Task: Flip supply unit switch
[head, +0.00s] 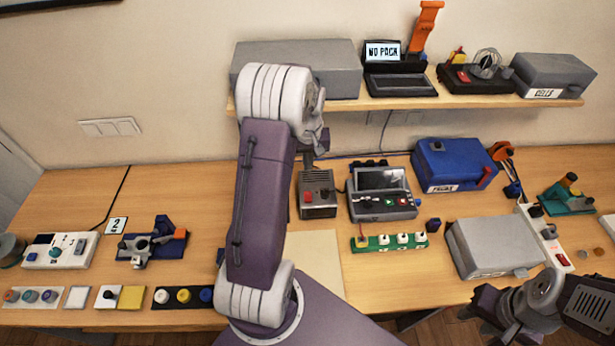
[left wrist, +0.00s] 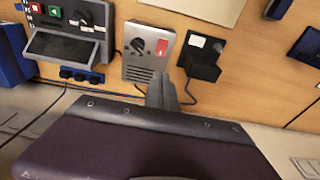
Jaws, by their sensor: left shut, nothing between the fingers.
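The supply unit (head: 318,200) is a small grey box with a vented side, standing on the table near the middle. In the left wrist view the supply unit (left wrist: 150,50) shows a black knob and a red switch (left wrist: 162,47) on its top panel. My left gripper (head: 308,160) is mostly hidden behind my arm, just behind the supply unit. In the left wrist view my left gripper (left wrist: 162,88) is shut and empty, its tips near the vented end. I cannot tell whether it touches. My right gripper (head: 487,304) is at the bottom right, its fingers unclear.
A grey tester with a screen (head: 381,194) stands close to the right of the supply unit. A black holder (left wrist: 203,62) is beside the unit in the left wrist view. A blue box (head: 455,165) and grey box (head: 494,247) stand further right. A shelf (head: 400,102) hangs above.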

